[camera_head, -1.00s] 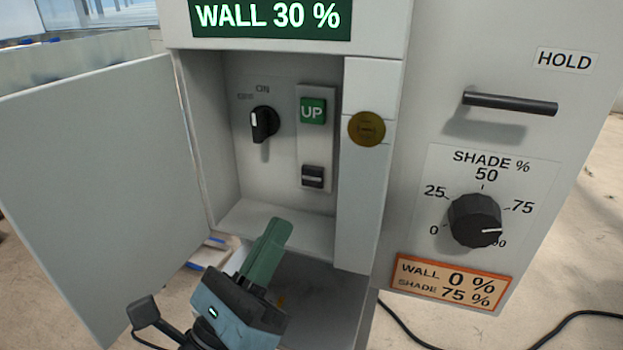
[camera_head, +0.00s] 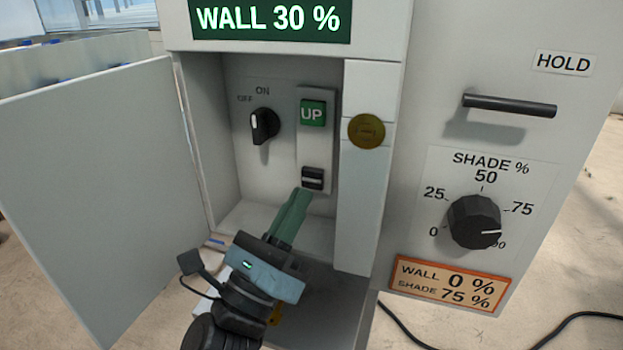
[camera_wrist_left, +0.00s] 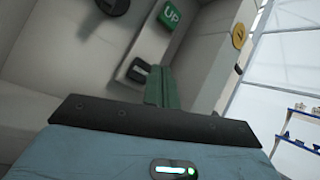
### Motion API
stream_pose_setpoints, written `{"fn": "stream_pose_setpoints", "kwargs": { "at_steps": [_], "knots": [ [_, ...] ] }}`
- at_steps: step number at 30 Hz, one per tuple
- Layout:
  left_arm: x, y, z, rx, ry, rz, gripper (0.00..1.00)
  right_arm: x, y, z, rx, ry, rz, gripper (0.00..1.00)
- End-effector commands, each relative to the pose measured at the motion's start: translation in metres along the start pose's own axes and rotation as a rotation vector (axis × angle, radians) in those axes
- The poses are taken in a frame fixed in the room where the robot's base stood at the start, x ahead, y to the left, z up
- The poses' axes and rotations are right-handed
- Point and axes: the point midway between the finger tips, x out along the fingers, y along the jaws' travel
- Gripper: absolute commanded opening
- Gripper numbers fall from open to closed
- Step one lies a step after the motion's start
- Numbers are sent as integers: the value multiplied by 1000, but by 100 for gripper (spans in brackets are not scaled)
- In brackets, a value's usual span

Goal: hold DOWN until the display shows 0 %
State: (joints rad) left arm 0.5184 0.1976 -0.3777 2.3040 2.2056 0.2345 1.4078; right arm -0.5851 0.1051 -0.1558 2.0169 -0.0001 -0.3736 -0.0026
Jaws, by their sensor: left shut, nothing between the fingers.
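The display (camera_head: 268,18) reads WALL 30 %. Inside the open box, a panel holds a green UP button (camera_head: 312,112) above a black button (camera_head: 312,178) with a pale mark; no DOWN lettering is legible on it. My left gripper (camera_head: 303,196) is shut and empty, its green fingertips just below the black button in the head view. In the left wrist view the fingers (camera_wrist_left: 160,88) point toward the black button (camera_wrist_left: 138,70). I cannot tell whether they touch it. My right gripper is in neither view.
The grey door (camera_head: 95,195) stands open at left. A black rotary switch (camera_head: 264,126) is left of the buttons.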

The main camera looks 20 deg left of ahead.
Motion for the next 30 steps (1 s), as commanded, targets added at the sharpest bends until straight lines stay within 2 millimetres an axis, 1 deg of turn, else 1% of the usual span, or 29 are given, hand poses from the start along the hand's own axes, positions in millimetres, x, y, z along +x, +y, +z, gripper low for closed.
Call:
{"fn": "stream_pose_setpoints", "kwargs": {
  "at_steps": [3,9,30],
  "knots": [
    [8,4,-4,0,-1,-1,0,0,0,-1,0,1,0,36],
    [14,7,-7,-1,0,-1,0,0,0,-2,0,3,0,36],
    [14,7,-7,-1,0,-1,0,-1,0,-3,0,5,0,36]
  ]
}}
